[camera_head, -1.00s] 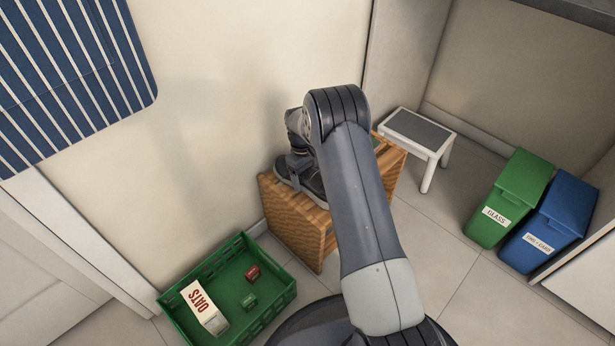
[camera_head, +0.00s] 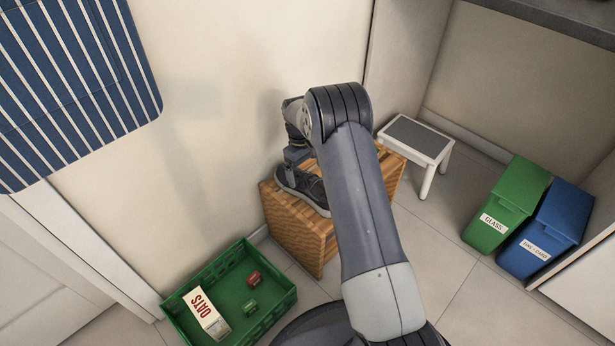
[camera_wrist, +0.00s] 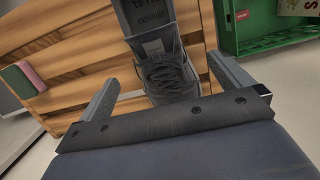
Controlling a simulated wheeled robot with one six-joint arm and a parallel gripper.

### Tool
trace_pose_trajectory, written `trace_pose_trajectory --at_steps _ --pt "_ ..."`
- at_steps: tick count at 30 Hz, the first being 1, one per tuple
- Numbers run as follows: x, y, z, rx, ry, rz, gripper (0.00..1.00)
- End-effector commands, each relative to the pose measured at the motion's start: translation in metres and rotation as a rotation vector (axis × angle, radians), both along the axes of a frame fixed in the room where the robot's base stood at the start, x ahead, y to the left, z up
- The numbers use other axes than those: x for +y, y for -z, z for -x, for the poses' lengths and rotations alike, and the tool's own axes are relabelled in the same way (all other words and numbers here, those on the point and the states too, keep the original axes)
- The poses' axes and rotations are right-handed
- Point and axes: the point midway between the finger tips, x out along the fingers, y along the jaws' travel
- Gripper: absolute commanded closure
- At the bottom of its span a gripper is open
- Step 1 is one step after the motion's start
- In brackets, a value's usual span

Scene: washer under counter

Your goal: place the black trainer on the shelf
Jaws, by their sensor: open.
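The black trainer (camera_head: 302,187) rests on the top of the low wooden shelf (camera_head: 300,235), near its left end by the wall. In the wrist view the trainer (camera_wrist: 168,78) shows its dark laces, tongue and a grey lettered inside. My gripper (camera_head: 296,154) is just above the trainer in the head view, partly hidden by my arm. In the wrist view my gripper (camera_wrist: 163,70) is open, with one finger on each side of the trainer and gaps between. My arm hides the middle of the shelf in the head view.
A pink and green sponge (camera_wrist: 23,80) lies on the shelf slats. A green crate (camera_head: 285,305) with an oats carton (camera_head: 205,313) and two small boxes stands at lower left. A white step stool (camera_head: 418,140), a green bin (camera_head: 507,203) and a blue bin (camera_head: 547,229) stand to the right.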

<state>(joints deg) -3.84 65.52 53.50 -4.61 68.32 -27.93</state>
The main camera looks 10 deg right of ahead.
Motion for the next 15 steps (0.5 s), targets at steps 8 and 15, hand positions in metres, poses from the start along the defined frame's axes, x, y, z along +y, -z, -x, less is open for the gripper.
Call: trace_pose_trajectory --at_steps 8,15 --pt "0.004 -0.050 -0.006 0.000 0.000 0.000 0.01" --pt "0.005 -0.058 -0.007 0.001 0.000 0.000 0.01"
